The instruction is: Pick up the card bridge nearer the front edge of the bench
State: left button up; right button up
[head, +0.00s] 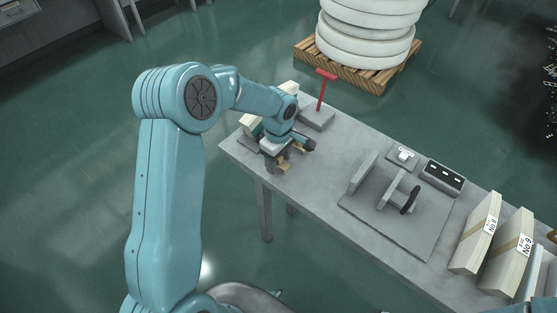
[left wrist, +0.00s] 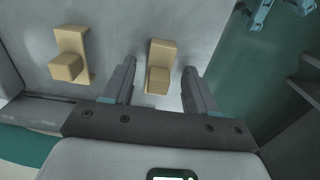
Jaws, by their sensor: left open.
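Two tan, L-shaped card bridges rest on the grey bench (head: 330,145). In the left wrist view, one card bridge (left wrist: 160,60) shows between the fingers of my left gripper (left wrist: 159,68), on the side nearer the bench edge. The other card bridge (left wrist: 70,58) lies to the left, outside the fingers. My left gripper is open, pointing down, with a gap visible on both sides of the nearer bridge. In the head view my left gripper (head: 277,164) is over the bench's left end, and a bit of tan card (head: 283,169) shows by its fingers.
A red-handled tool (head: 323,88) on a grey block stands behind my left gripper. A grey fixture plate (head: 385,232) with uprights lies mid-bench, beside a dark box (head: 443,177). Cream packs (head: 476,232) stand at the right. Green floor lies beyond the bench edge.

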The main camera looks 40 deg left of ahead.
pick_arm(q)
jog(key=shift+w+f, duration=0.1)
jog(key=shift+c, duration=1.3)
grip_shut()
